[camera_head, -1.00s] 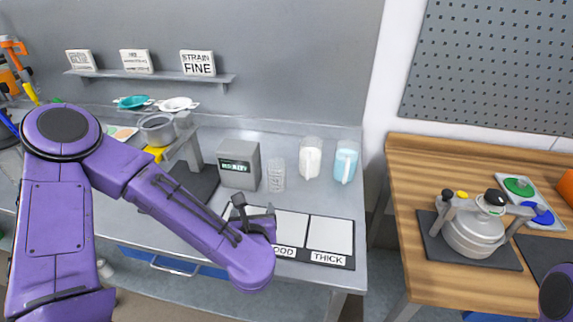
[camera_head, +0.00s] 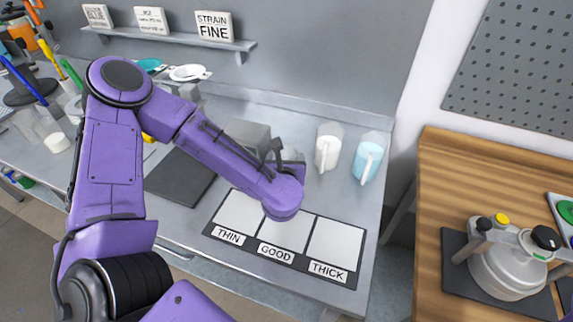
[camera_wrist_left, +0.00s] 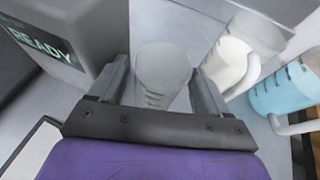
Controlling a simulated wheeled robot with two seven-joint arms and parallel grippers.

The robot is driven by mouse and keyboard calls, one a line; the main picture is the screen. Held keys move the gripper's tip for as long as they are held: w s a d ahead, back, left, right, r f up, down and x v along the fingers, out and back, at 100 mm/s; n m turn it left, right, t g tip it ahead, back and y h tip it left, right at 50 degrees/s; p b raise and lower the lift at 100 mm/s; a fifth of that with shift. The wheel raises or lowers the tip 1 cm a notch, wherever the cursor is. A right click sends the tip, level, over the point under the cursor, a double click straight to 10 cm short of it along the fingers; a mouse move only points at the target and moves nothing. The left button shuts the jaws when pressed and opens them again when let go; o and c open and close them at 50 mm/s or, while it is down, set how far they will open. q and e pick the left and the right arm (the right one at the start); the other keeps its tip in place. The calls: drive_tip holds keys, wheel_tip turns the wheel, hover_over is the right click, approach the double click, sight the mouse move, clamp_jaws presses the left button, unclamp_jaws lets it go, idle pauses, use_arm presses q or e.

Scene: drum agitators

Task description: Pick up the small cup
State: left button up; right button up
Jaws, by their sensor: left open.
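The small cup (camera_wrist_left: 162,78) is clear and empty-looking, with dark measuring marks. It stands upright on the counter in the left wrist view. My left gripper (camera_wrist_left: 160,88) is open, with one finger on each side of the cup; I cannot tell whether either finger touches it. In the head view my left gripper (camera_head: 284,152) is beside the grey readout box, and the hand mostly hides the cup. My right gripper is not in view.
The grey box (camera_wrist_left: 60,45) reading READY stands close to the left finger. A jug of white liquid (camera_head: 328,150) and a jug of blue liquid (camera_head: 367,160) stand to the right. A THIN, GOOD, THICK mat (camera_head: 357,275) lies in front.

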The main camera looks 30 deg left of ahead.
sight(287, 153)
use_arm(q)
drive_tip(key=p+x, duration=0.1)
drive_tip(key=x, duration=0.3)
drive_tip(key=shift+w+d+f, duration=0.15)
drive_tip(key=shift+f, duration=0.05)
drive_tip(key=shift+s+r, duration=0.1)
drive_tip(key=shift+s, duration=0.15)
drive_tip(key=c, duration=0.7)
